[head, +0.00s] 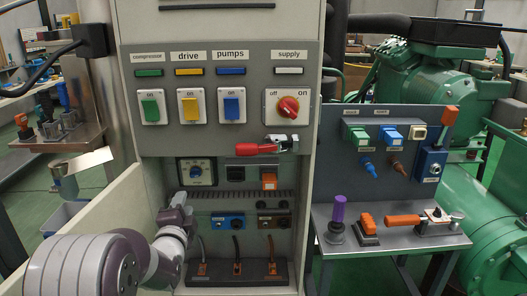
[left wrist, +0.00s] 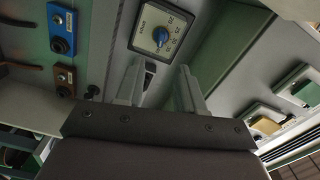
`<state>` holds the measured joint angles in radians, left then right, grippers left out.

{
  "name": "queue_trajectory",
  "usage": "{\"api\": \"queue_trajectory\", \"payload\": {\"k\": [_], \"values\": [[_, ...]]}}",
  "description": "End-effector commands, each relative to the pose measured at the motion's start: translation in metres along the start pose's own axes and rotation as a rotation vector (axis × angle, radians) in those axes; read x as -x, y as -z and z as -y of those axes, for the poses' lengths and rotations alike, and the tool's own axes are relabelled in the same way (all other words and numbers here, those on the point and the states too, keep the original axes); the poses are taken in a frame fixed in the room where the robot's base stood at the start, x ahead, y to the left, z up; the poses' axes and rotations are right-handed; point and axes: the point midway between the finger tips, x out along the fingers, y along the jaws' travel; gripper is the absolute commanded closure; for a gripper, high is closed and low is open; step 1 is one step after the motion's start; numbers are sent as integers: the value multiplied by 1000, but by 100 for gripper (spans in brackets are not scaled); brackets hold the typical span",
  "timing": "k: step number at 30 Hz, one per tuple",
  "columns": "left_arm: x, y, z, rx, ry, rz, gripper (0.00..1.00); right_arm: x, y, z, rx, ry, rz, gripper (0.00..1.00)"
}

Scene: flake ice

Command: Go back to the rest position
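My left arm comes in from the lower left in the head view. My left gripper (head: 178,207) is in front of the open lower bay of the cabinet (head: 132,220), below and left of the dial with a blue knob (head: 196,173). In the left wrist view its two fingers (left wrist: 163,85) stand apart with nothing between them. The dial (left wrist: 160,37) lies beyond the fingertips there, apart from them as far as I can tell. My right gripper is in neither view.
The panel above holds green, yellow and blue switches (head: 190,106) and a red supply knob (head: 288,107). A red-handled lever (head: 257,148) juts out below. The open cabinet door stands left of my arm. A metal side table (head: 385,240) with several tools stands right.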

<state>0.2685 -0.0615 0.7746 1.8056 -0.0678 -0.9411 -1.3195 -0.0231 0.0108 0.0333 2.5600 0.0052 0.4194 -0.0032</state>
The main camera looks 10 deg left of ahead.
Motion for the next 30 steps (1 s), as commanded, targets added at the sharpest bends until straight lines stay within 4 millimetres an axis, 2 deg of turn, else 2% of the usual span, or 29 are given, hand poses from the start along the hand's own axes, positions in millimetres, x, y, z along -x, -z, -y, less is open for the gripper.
{"api": "queue_trajectory", "payload": {"k": [2, 5, 6, 8, 9, 12, 14, 15, 17, 18, 19, 20, 21, 27, 30], "values": [[3, -6, -23, 142, -101, 35, 62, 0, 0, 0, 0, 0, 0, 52], [37, -21, -87, 473, -396, 215, 62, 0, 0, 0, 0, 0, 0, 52], [61, -20, -111, 612, -524, 322, 62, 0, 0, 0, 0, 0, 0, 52], [102, -15, -139, 777, -683, 492, 62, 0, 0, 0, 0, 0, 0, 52], [129, -11, -152, 856, -766, 600, 62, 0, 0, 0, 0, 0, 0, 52], [193, 0, -171, 976, -917, 851, 62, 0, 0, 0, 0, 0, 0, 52], [228, 6, -175, 1004, -982, 978, 62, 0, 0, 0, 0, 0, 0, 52], [250, 11, -176, 1007, -1019, 1051, 62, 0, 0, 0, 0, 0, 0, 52], [280, 20, -175, 975, -1080, 1115, 62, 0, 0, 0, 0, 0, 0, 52], [285, 32, -171, 946, -1100, 1071, 62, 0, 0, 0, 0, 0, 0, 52], [282, 44, -164, 923, -1113, 1032, 62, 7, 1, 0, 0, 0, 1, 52], [282, 46, -137, 931, -1107, 1043, 62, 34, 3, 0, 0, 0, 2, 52], [282, 49, -120, 933, -1106, 1047, 62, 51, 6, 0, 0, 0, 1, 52], [282, 62, -55, 934, -1104, 1046, 62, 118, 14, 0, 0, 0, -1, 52], [282, 67, -32, 934, -1104, 1045, 62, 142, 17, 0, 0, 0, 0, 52]]}}
